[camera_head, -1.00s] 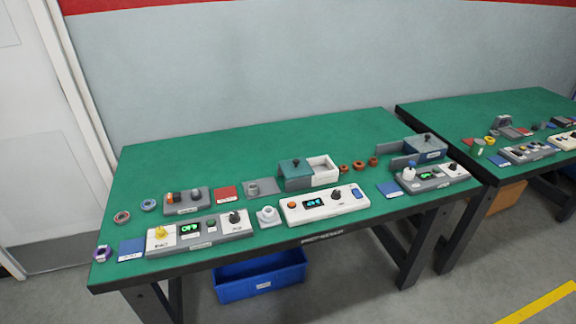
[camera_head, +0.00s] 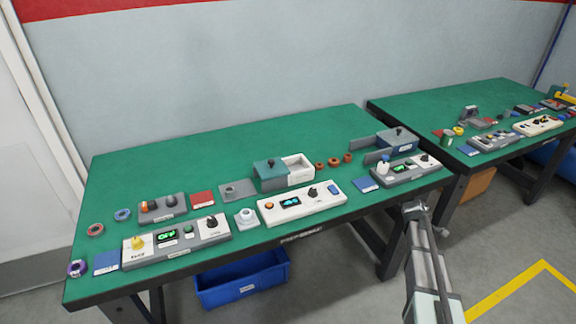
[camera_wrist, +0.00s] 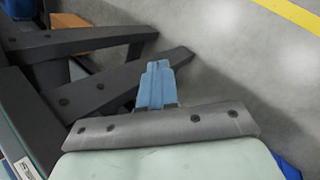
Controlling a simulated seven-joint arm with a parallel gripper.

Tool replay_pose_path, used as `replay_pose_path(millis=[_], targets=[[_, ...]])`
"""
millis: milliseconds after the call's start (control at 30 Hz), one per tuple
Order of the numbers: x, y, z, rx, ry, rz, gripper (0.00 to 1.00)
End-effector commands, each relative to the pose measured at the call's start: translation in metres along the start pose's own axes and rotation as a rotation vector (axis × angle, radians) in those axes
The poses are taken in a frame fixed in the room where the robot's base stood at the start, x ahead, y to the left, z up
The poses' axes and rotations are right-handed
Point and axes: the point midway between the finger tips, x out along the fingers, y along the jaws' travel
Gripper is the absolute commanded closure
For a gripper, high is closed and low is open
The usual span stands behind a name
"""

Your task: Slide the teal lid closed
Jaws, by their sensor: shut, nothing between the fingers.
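The teal lid (camera_head: 270,164) with a black knob sits on the left half of a small box on the green table. The box's right part (camera_head: 299,172) is white and open at the top. My gripper (camera_head: 415,207) is at the front right of this table, outside its front edge and well away from the lid. In the wrist view my gripper (camera_wrist: 157,70) has its blue fingers together with nothing between them. The lid is not in the wrist view.
A white control panel (camera_head: 302,205) stands in front of the box. A blue-lidded box (camera_head: 397,140) and a grey panel (camera_head: 405,172) stand to the right. Brown rings (camera_head: 333,162) lie between the boxes. A second table (camera_head: 480,100) is at the right. The table's back strip is clear.

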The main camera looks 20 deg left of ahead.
Motion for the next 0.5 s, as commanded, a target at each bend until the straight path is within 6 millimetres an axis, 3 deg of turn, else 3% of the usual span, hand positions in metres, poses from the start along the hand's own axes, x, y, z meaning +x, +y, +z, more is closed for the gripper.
replay_pose_path(millis=[33, 200, 500], targets=[[-0.011, 0.032, -0.003, -0.036, -0.002, 0.043, 1.00], [-0.050, 0.106, -0.003, -0.157, -0.023, 0.160, 1.00], [-0.115, 0.196, -0.007, -0.318, -0.076, 0.306, 1.00]])
